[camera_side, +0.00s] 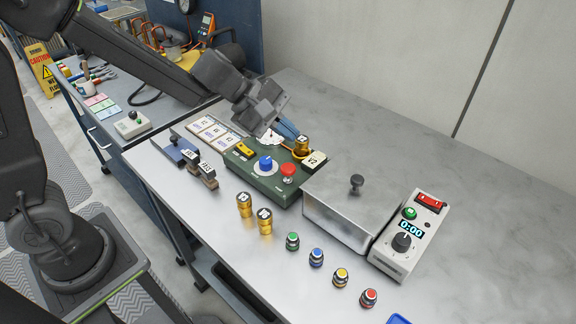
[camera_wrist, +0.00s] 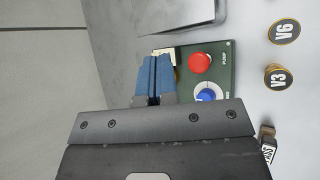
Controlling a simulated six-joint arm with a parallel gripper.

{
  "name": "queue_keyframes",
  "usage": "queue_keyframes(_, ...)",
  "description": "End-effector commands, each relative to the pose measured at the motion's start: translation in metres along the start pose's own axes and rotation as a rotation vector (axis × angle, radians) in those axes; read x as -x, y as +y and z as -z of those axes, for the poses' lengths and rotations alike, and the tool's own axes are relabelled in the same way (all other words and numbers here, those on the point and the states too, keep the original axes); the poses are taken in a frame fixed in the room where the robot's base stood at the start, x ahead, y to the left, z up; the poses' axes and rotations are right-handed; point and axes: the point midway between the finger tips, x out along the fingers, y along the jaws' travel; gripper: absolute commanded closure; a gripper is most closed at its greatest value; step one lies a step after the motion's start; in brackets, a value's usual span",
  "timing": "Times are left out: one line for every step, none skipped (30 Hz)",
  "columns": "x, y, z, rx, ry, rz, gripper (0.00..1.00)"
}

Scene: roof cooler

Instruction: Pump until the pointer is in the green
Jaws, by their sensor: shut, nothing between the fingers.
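The green panel box (camera_side: 240,164) stands on the metal bench with a red button (camera_side: 288,170) and a blue knob (camera_side: 265,162) on a white dial plate. In the wrist view the red button (camera_wrist: 200,63) has the word PUMP beside it, and the blue knob (camera_wrist: 207,95) is partly hidden. My gripper (camera_side: 303,138) is shut and empty, its blue fingers over the back part of the panel, behind the button. In the wrist view my gripper (camera_wrist: 153,62) is left of the button.
A lidded metal box (camera_side: 345,210) stands just right of the panel, then a timer unit (camera_side: 408,237). Brass cylinders (camera_side: 265,221) and several coloured buttons (camera_side: 341,277) stand in front. A V2 tag (camera_side: 314,161) is near my fingers. The bench's right side is clear.

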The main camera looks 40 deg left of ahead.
Motion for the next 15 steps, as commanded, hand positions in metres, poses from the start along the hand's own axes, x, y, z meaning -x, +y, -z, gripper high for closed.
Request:
queue_keyframes(-0.006, -0.005, 0.004, 0.003, 0.0, 0.004, 1.0)
queue_keyframes(-0.009, -0.007, 0.006, 0.003, 0.0, 0.005, 1.0)
queue_keyframes(-0.013, -0.01, 0.009, 0.003, -0.001, 0.004, 1.0)
queue_keyframes(-0.016, -0.012, 0.011, 0.003, -0.001, 0.004, 1.0)
queue_keyframes(-0.019, -0.014, 0.013, 0.003, -0.001, 0.004, 1.0)
queue_keyframes(-0.022, -0.017, 0.016, 0.002, 0.0, 0.004, 1.0)
queue_keyframes(-0.025, -0.019, 0.018, 0.001, 0.001, 0.004, 1.0)
queue_keyframes(-0.027, -0.02, 0.019, 0.002, 0.0, 0.004, 1.0)
queue_keyframes(-0.03, -0.022, 0.021, 0.002, -0.001, 0.003, 1.0)
queue_keyframes(-0.032, -0.024, 0.023, 0.001, -0.001, 0.003, 1.0)
queue_keyframes(-0.034, -0.025, 0.024, 0.002, -0.001, 0.003, 1.0)
queue_keyframes(-0.036, -0.026, 0.026, 0.002, -0.001, 0.003, 1.0)
queue_keyframes(-0.037, -0.027, 0.027, 0.001, -0.001, 0.003, 1.0)
queue_keyframes(-0.038, -0.028, 0.028, 0.0, 0.0, 0.002, 1.0)
queue_keyframes(-0.039, -0.029, 0.029, 0.001, 0.0, 0.001, 1.0)
